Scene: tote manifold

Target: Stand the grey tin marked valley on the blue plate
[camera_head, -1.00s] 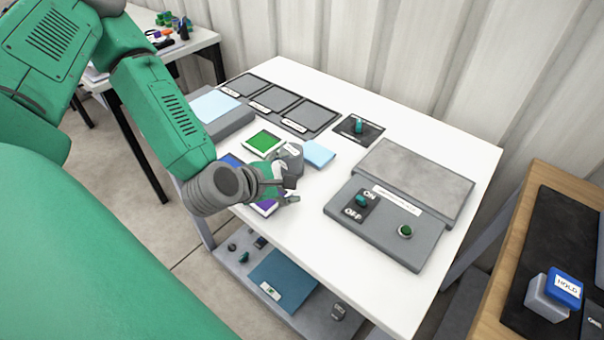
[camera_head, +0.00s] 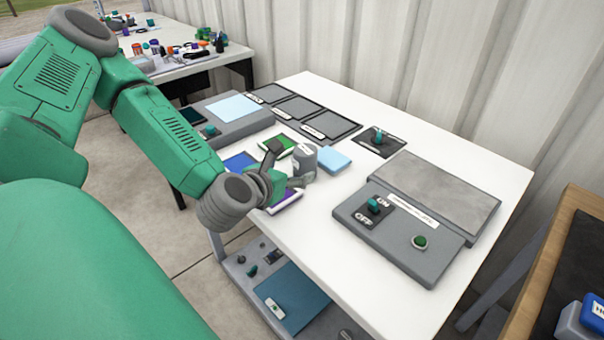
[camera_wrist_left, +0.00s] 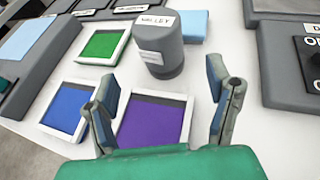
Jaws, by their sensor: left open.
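The grey tin (camera_head: 304,162) stands upright on the white table; its label reads as VALLEY in the left wrist view (camera_wrist_left: 162,62). The blue plate (camera_head: 238,161), a blue square with a white rim, lies left of the tin; it also shows in the left wrist view (camera_wrist_left: 65,108). My left gripper (camera_head: 287,168) is open and empty, on the near side of the tin. In the left wrist view its spread fingers (camera_wrist_left: 165,88) show over the purple plate, with the tin beyond them. My right gripper is out of view.
A green plate (camera_wrist_left: 101,44) lies behind the blue one, and a purple plate (camera_wrist_left: 152,120) lies in front of the tin. A light blue block (camera_head: 333,160) is close to the tin's right. A grey switch panel (camera_head: 405,250) stands at right.

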